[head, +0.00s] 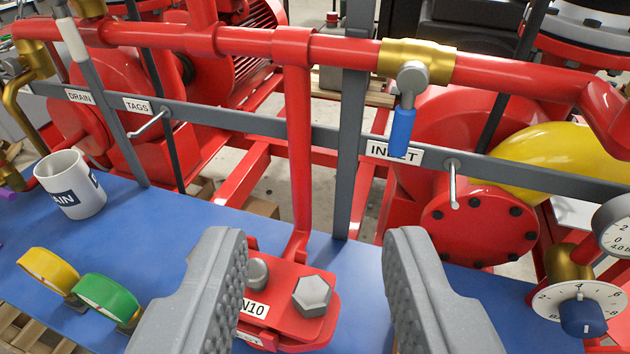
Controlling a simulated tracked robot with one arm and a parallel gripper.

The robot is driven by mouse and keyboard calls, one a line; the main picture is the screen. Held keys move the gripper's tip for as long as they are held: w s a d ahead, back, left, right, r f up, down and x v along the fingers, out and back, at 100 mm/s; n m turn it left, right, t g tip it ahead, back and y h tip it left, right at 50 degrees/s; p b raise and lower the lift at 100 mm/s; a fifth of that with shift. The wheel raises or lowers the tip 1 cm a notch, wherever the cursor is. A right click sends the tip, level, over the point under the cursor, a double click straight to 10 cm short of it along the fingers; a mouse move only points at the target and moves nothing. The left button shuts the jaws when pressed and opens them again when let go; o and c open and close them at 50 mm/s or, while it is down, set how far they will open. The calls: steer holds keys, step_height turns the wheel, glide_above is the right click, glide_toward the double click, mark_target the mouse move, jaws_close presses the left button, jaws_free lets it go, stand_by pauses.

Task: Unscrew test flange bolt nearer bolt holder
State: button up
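The red test flange (290,325) sits low in the middle of the head view, on the blue bench top. It has a white label ending in "N10". One grey hex bolt (312,295) stands on its right part. A second grey bolt (257,272) stands at its left, partly hidden by my left finger. My gripper (314,238) is open and empty, its ribbed grey fingers apart on either side of the flange. I cannot make out a bolt holder in this view, so I cannot tell which bolt is nearer it.
A grey rail (250,124) and red pipe (330,50) cross behind the flange. A blue-handled valve (402,130) hangs over the INLET label. A white mug (75,190), yellow and green rings (108,296) stand left; a dial knob (582,315) is right.

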steer(key=o, duration=0.7)
steer(key=shift+w+r, duration=0.1)
steer(key=shift+w, duration=0.05)
steer(key=shift+c, duration=0.2)
steer(key=n+g+p, duration=1.5)
steer(key=n+p, duration=0.2)
steer(key=p, duration=1.1)
glide_above(311, 290)
step_height(311, 290, down, 12)
step_height(311, 290, down, 13)
steer(key=shift+f, duration=0.15)
